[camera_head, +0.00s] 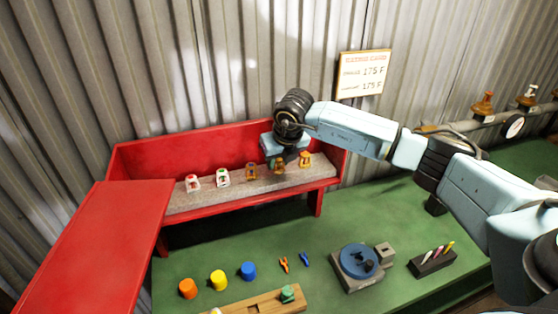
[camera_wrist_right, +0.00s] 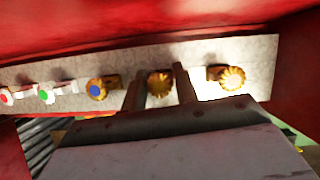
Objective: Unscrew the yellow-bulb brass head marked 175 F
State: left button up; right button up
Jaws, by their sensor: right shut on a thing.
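My right gripper (camera_head: 279,158) reaches down into the red box (camera_head: 190,142) and is shut on a brass head (camera_head: 280,168), second from the right in the row. In the right wrist view this brass head (camera_wrist_right: 160,84) sits between the two fingers, still at the grey shelf strip (camera_head: 240,191); its bulb colour and any marking cannot be read. Another brass head (camera_head: 305,159) stands to its right; its bulb colour is unclear. A blue-bulb brass head (camera_head: 251,172) stands to its left. My left gripper is out of view.
White heads with red (camera_head: 193,183) and green (camera_head: 223,177) bulbs stand farther left. A sign (camera_head: 363,74) reading 175 F hangs on the wall. A pipe (camera_head: 500,117) with brass heads is at right. Coloured caps (camera_head: 218,280), a blue round fixture (camera_head: 359,261) and a marker block (camera_head: 432,262) occupy the green bench.

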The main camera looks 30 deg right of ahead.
jog(key=shift+r+p, duration=0.8)
jog(key=shift+r, duration=0.75)
jog(key=shift+r+p, duration=1.5)
jog(key=shift+r, duration=1.05)
jog(key=shift+f, duration=0.15)
